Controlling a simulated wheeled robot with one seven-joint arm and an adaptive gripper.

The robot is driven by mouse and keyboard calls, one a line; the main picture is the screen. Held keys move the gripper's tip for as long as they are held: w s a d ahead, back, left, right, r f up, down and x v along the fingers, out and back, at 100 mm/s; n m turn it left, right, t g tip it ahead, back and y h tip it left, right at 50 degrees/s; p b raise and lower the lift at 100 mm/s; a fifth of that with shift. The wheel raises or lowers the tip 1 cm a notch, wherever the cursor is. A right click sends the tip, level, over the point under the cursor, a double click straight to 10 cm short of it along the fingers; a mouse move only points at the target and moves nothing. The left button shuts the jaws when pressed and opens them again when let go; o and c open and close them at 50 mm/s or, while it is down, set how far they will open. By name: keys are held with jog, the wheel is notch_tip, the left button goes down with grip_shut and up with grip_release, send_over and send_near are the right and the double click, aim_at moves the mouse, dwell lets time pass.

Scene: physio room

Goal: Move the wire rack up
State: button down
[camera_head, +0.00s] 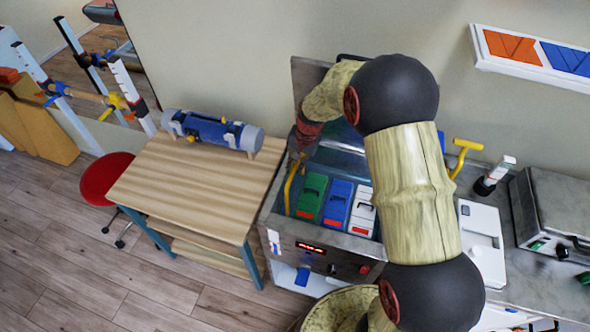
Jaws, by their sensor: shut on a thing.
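An open metal tank (274,216) stands against the wall, with its lid raised behind it. Inside are a green pack (312,196), a blue pack (338,202) and a white pack (363,209) side by side. A yellow curved bar (290,188), apparently the wire rack's handle, stands at the tank's left side. My gripper (299,155) is shut on the top of this bar, at the tank's left rear. The rack's wires cannot be made out, and my arm hides the tank's right part.
A wooden table (180,190) stands left of the tank, bearing a blue-grey cylinder device (212,131). A red stool (104,177) is beside it. A yellow handle (463,157) shows right of my arm. A metal case (560,215) stands on the right counter.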

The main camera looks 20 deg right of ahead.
notch_tip(320, 180, up, 9)
jog(key=p, duration=0.4)
jog(key=shift+w, duration=0.15)
jog(key=c, duration=2.3)
grip_release()
jog(key=shift+o, duration=0.8)
jog(key=shift+f, duration=0.1)
notch_tip(320, 180, up, 12)
jog(key=s+d, duration=0.1)
jog(key=d, duration=0.1)
jog(key=shift+s+f, duration=0.15)
jog(key=shift+s, duration=0.1)
